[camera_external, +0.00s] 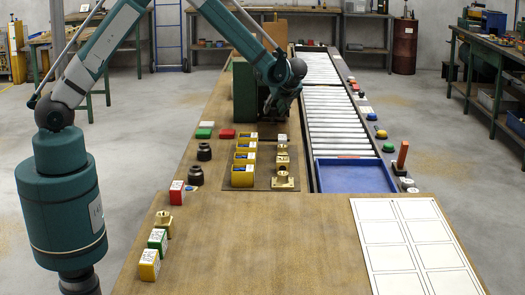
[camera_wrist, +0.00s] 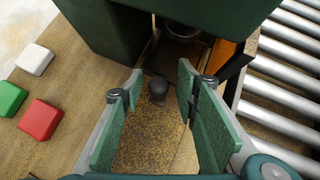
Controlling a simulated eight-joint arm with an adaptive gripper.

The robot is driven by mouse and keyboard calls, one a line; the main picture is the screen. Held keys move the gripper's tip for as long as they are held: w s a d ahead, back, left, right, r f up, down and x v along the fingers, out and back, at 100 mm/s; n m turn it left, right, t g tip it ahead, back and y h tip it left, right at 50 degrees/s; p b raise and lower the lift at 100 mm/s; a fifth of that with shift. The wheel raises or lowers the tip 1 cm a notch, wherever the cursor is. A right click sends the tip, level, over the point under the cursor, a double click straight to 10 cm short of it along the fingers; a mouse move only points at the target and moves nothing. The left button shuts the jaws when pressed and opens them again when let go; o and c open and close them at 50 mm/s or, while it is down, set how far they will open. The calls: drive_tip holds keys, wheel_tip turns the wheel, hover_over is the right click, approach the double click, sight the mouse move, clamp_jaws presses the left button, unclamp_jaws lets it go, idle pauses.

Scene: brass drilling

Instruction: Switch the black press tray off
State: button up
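The dark green press housing (camera_external: 244,92) stands on the wooden bench at the back, and its lower opening shows at the top of the wrist view (camera_wrist: 105,35). Inside the opening is a dark round part (camera_wrist: 182,30). A small black knob (camera_wrist: 158,88) is in front of the opening; I cannot tell whether it belongs to the black press tray. My gripper (camera_wrist: 160,76) is open and empty, pointing toward the press, with the knob visible between its two green fingers. In the external view my gripper (camera_external: 271,104) is at the press's right front, hiding the knob.
White, green and red blocks (camera_wrist: 40,119) lie left of the press. A roller conveyor (camera_external: 335,110) runs along the right, ending at a blue tray (camera_external: 354,178). Yellow boxes and brass parts sit on a dark plate (camera_external: 262,183) nearer the camera. An orange part (camera_wrist: 222,48) is beside the opening.

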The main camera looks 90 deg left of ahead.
drive_tip(key=v, duration=1.1)
drive_tip(key=shift+r, duration=0.1)
drive_tip(key=s+d+r+n+t+h, duration=0.1)
drive_tip(key=s+d+r+n+t, duration=0.15)
drive_tip(key=d+r, duration=0.45)
drive_tip(key=s+d+r+n+t+h, duration=0.1)
drive_tip(key=s+d+r, duration=0.25)
drive_tip(key=d, duration=0.75)
drive_tip(key=s+d+r+n+t+h, duration=0.15)
drive_tip(key=s+d+r, duration=0.3)
drive_tip(key=d, duration=0.45)
drive_tip(key=s+d+f+n+t+h, duration=0.1)
drive_tip(key=s+d+n+t+h, duration=0.4)
drive_tip(key=s+d, duration=1.6)
drive_tip(key=d+n, duration=0.3)
drive_tip(key=shift+s+t, duration=0.2)
drive_tip(key=shift+t, duration=0.1)
